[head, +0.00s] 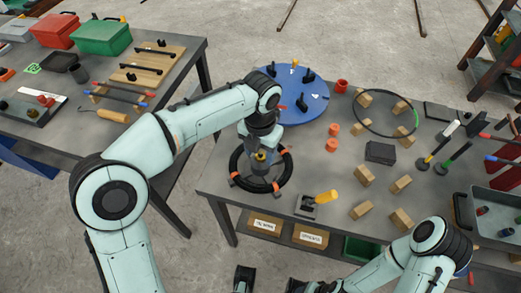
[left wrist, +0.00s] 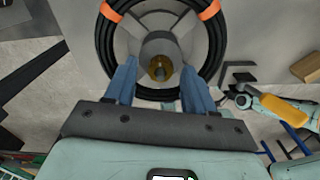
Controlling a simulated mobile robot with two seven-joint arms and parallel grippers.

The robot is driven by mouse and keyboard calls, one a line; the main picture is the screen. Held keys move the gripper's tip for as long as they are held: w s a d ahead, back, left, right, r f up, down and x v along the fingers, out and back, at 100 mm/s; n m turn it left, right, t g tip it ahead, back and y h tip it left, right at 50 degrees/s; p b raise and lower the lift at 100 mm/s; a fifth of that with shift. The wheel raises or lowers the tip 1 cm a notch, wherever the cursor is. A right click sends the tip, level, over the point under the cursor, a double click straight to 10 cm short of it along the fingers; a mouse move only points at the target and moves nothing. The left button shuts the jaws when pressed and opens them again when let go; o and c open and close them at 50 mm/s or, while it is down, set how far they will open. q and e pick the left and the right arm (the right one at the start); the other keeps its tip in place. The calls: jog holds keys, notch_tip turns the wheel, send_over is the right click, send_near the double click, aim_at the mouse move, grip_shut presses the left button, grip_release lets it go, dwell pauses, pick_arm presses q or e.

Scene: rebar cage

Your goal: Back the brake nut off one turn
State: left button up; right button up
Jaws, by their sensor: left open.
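A dark reel with a black wire coil and orange bands (head: 284,168) sits near the front left corner of the grey workbench. In the left wrist view the coil (left wrist: 212,42) rings a grey hub. The brass-coloured brake nut (left wrist: 160,68) sits at the hub's centre. My left gripper (head: 261,148) is above the reel's middle. In the left wrist view its two blue fingers (left wrist: 159,84) are open, one on each side of the hub and nut, with visible gaps. Whether the fingertips reach down to the nut's level is unclear.
Beside the reel is a small metal fixture with a yellow handle (head: 327,197). A blue round board (head: 312,107) lies behind, several wooden blocks (head: 364,176) to the right. A second table (head: 187,62) with boxes stands at the left.

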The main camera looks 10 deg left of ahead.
pick_arm(q)
grip_shut()
jog(key=shift+r+n+p, duration=0.1)
jog(key=shift+n+p, duration=0.2)
